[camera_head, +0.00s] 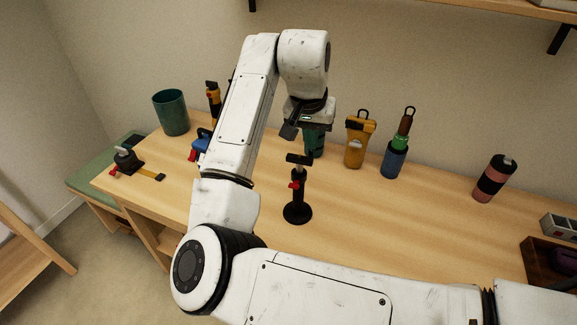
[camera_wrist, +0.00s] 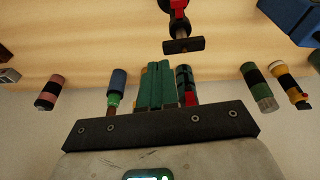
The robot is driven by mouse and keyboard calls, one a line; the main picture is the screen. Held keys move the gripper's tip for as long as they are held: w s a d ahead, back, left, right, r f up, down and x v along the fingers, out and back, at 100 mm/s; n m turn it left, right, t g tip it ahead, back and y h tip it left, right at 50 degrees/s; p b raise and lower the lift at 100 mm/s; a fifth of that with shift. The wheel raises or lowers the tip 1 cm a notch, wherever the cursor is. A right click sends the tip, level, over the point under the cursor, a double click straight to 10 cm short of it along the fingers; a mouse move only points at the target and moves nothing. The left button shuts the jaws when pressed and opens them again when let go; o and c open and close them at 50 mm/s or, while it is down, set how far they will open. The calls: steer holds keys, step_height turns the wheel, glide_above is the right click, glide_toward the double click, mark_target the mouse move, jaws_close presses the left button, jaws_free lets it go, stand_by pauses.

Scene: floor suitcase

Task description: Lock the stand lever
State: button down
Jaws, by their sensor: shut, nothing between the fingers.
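The black stand (camera_head: 297,208) stands upright on the desk in the middle of the head view, with a round base, a thin post and a dark crossbar on top. Its small red lever (camera_head: 293,185) sits on the post, below the crossbar. In the wrist view the stand's crossbar (camera_wrist: 183,45) shows at top centre, with the red part (camera_wrist: 179,6) cut by the top edge. My gripper (camera_head: 306,125) is above and behind the stand, apart from it. In the wrist view the green fingers of my gripper (camera_wrist: 155,85) are together and empty.
Behind the stand are a yellow container (camera_head: 355,140), a blue bottle (camera_head: 394,160) and a pink-and-black bottle (camera_head: 492,180). A teal cup (camera_head: 171,112) and a dark tool (camera_head: 126,160) are at left.

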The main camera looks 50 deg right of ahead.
steer(key=shift+y, duration=0.7)
steer(key=w+a+r, duration=0.2)
steer(key=shift+w+a+r, duration=0.15)
steer(key=shift+w+a, duration=0.15)
steer(key=shift+a, duration=0.1)
steer(key=p, duration=0.2)
glide_above(294, 184)
steer(key=f, duration=0.9)
steer(key=shift+w+d+f, duration=0.15)
steer(key=shift+w+d, duration=0.05)
steer(key=shift+d, duration=0.1)
steer(key=f, duration=0.1)
steer(key=a+f+p, duration=0.1)
steer(key=f, duration=0.1)
steer(key=shift+s+f, duration=0.15)
steer(key=shift+s, duration=0.05)
steer(key=shift+f, duration=0.55)
